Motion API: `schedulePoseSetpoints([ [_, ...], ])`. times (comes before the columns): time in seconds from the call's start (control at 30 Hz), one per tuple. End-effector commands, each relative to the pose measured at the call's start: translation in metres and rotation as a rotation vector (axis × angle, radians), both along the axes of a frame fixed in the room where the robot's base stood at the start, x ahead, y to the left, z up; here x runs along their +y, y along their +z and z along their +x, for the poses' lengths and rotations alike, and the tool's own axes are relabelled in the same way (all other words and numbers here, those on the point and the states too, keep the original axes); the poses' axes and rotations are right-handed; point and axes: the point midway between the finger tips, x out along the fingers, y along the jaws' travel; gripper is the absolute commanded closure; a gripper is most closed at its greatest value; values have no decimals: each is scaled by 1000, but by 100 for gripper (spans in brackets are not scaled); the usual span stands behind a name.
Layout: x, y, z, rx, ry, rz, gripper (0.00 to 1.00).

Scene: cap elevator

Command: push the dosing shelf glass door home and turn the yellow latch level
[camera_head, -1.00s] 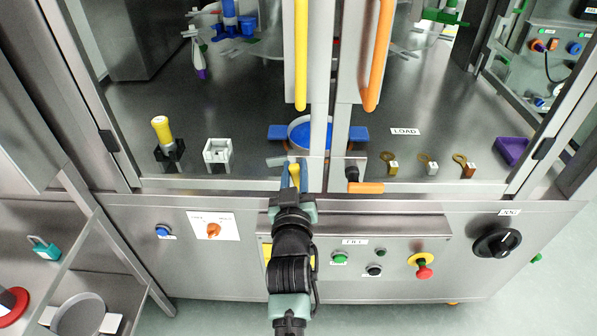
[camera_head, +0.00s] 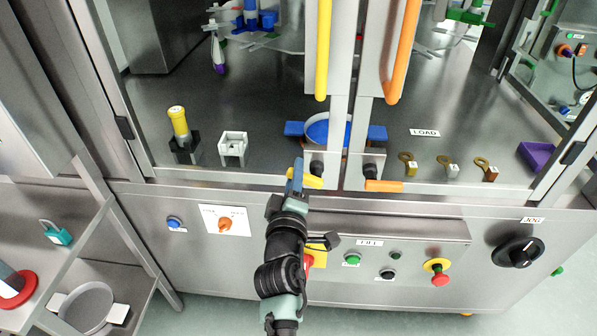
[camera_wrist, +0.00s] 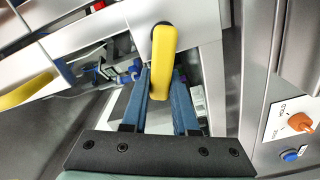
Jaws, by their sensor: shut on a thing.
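The yellow latch (camera_head: 312,182) sits at the lower inner corner of the left glass door (camera_head: 336,155). In the head view it lies close to level, roughly in line with the orange latch beside it. My gripper (camera_head: 297,174) is at the latch from the front, its blue fingers closed on it. In the wrist view the yellow latch (camera_wrist: 163,55) runs between the two fingers of my gripper (camera_wrist: 162,88). The door's lower edge looks near flush with the frame; a small remaining gap cannot be ruled out. The fingers partly hide the latch.
The orange latch (camera_head: 384,186) is on the right door, under a long orange handle (camera_head: 403,55). A yellow handle (camera_head: 323,50) hangs above the left door corner. Below is a control panel with a red emergency button (camera_head: 440,279) and an orange switch (camera_head: 224,225).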

Motion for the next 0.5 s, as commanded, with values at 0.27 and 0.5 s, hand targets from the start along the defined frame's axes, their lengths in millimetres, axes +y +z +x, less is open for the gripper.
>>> schedulePoseSetpoints([
  [0.27,2,-11,0,3,-1,-224,100],
  [0.5,3,-17,0,2,-2,-352,100],
])
